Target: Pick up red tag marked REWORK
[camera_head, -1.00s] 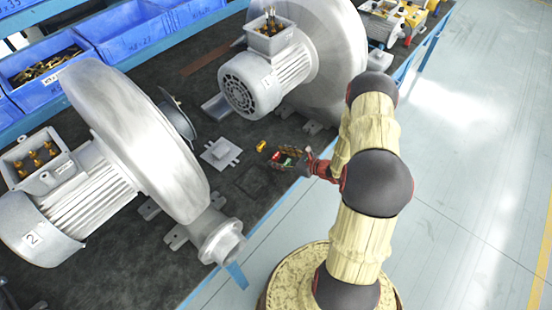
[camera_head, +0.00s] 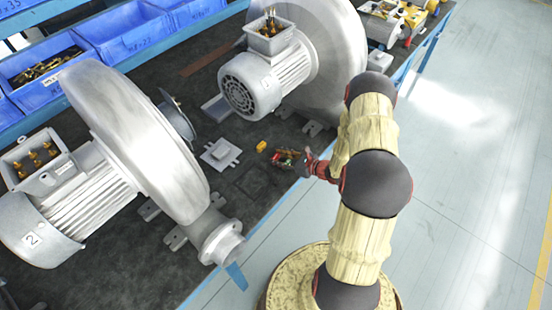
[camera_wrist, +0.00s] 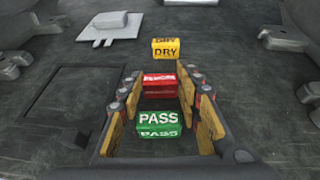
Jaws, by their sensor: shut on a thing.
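The red tag marked REWORK (camera_wrist: 159,86) sits between the fingertips of my gripper (camera_wrist: 163,82) in the wrist view, and the fingers are shut on its two sides. In the head view my gripper (camera_head: 286,157) is low over the dark bench top near its front edge, and the tag is small and partly hidden there. Whether the tag touches the bench I cannot tell. A green tag marked PASS (camera_wrist: 158,123) lies nearer the palm, between the fingers. A yellow tag marked DRY (camera_wrist: 166,48) lies just beyond the fingertips; it also shows in the head view (camera_head: 261,146).
Large grey blowers stand to the left (camera_head: 130,140) and behind (camera_head: 325,55) my gripper. A pale flat plate (camera_head: 220,153) lies left of the yellow tag. Blue bins (camera_head: 125,35) line the back. Open floor (camera_head: 470,150) is at the right.

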